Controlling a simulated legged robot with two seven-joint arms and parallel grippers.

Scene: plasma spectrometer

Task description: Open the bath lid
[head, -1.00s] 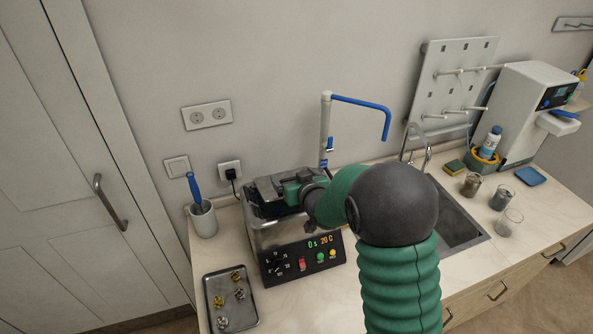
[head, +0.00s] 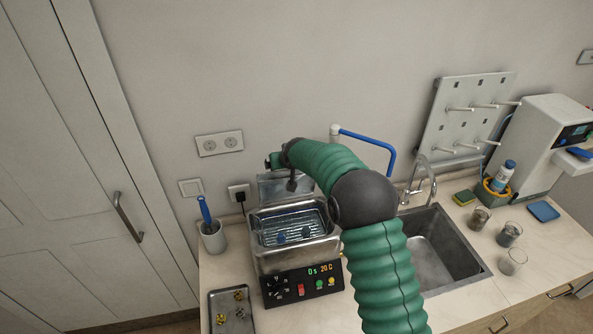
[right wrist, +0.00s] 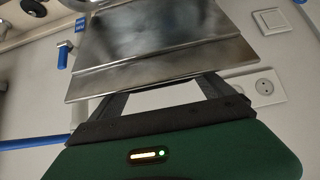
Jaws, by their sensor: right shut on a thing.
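The ultrasonic bath (head: 297,258) stands on the counter with its front panel lit, showing "0 s 20 C". Its metal lid (head: 283,189) is raised at the back, standing steeply above the rim. A wire basket with small dark blue items (head: 295,234) shows inside the open bath. My right gripper (head: 289,178) is at the top of the raised lid, shut on it; my forearm and wrist partly hide it. In the right wrist view the lid (right wrist: 155,45) fills the space ahead of the fingers (right wrist: 163,86). My left gripper is not in view.
A cup with a blue-handled tool (head: 212,236) stands left of the bath. Right are a sink (head: 432,255), a blue-topped tap pipe (head: 368,142) and several beakers (head: 509,235). A wall socket (head: 239,192) is behind.

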